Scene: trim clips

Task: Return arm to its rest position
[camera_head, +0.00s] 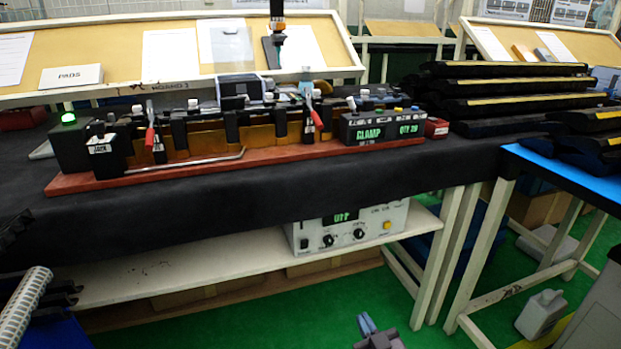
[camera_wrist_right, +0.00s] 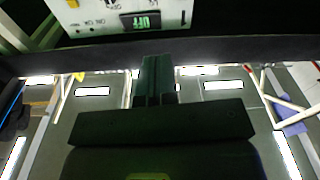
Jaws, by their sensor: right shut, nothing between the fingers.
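My right gripper (camera_head: 367,324) shows at the bottom centre of the head view, low over the green floor and in front of the table. It is shut and empty, and apart from the table and shelf. In the right wrist view its dark fingers (camera_wrist_right: 153,80) are together with nothing between them. Most of the right arm is out of the frame. My left gripper does not show in either view.
A clamp fixture on a red base (camera_head: 230,164) stands on the black-covered table (camera_head: 300,200). A grey control box (camera_head: 350,226) sits on the white shelf (camera_head: 165,268) below. Black trim pieces (camera_head: 505,87) are stacked at right. Green floor is open around my gripper.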

